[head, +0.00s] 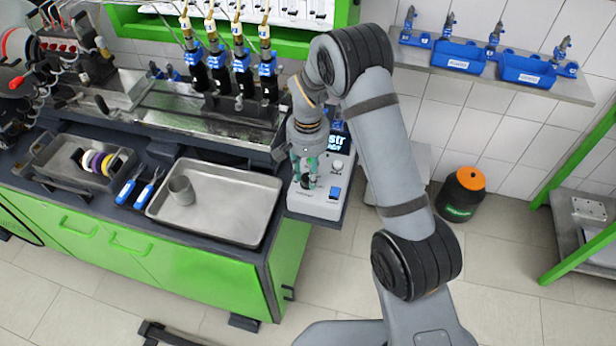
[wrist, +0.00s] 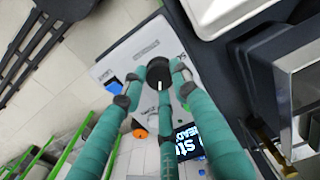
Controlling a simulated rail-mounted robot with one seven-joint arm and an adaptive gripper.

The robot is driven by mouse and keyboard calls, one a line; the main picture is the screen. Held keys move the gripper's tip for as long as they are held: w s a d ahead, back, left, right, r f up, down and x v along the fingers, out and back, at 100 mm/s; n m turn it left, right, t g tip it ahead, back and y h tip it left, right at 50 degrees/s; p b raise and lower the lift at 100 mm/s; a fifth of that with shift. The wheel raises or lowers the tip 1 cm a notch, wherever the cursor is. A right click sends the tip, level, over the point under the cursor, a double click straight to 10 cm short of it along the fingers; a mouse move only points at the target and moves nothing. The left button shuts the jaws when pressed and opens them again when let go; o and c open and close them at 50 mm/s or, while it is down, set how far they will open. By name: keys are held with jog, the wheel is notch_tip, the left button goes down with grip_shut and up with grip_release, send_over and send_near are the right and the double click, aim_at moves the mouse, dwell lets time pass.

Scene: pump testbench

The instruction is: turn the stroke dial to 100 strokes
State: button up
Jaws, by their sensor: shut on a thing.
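The stroke dial (wrist: 159,70) is a round black knob with a white pointer line, on the light panel of the control box (wrist: 125,58). My gripper (wrist: 156,84) has teal fingers with dark tips. The fingers are closed around the dial, with tips at its sides and near edge. In the head view my gripper (head: 308,175) points down onto the control box (head: 322,208) and mostly hides the dial. The display (head: 333,143) is lit, partly covered by my arm. In the wrist view the display (wrist: 187,140) shows part of "STR" and "READY". The dial's scale is not readable.
A blue button (head: 335,192) and a pale knob (head: 337,166) sit beside the dial on the box. A metal tray (head: 235,226) with a grey cup (head: 181,190) lies to the left. A black bin with an orange lid (head: 470,178) stands on the floor at right.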

aim_at(308, 177)
jog(key=n+b, duration=0.1)
jog(key=n, duration=0.5)
jog(key=shift+n+b, duration=0.3)
jog(key=shift+b, duration=0.1)
jog(key=n, duration=0.6)
jog(key=shift+n, duration=0.4)
jog(key=o, duration=1.1)
jog(key=shift+o, duration=0.2)
notch_tip(308, 177, up, 12)
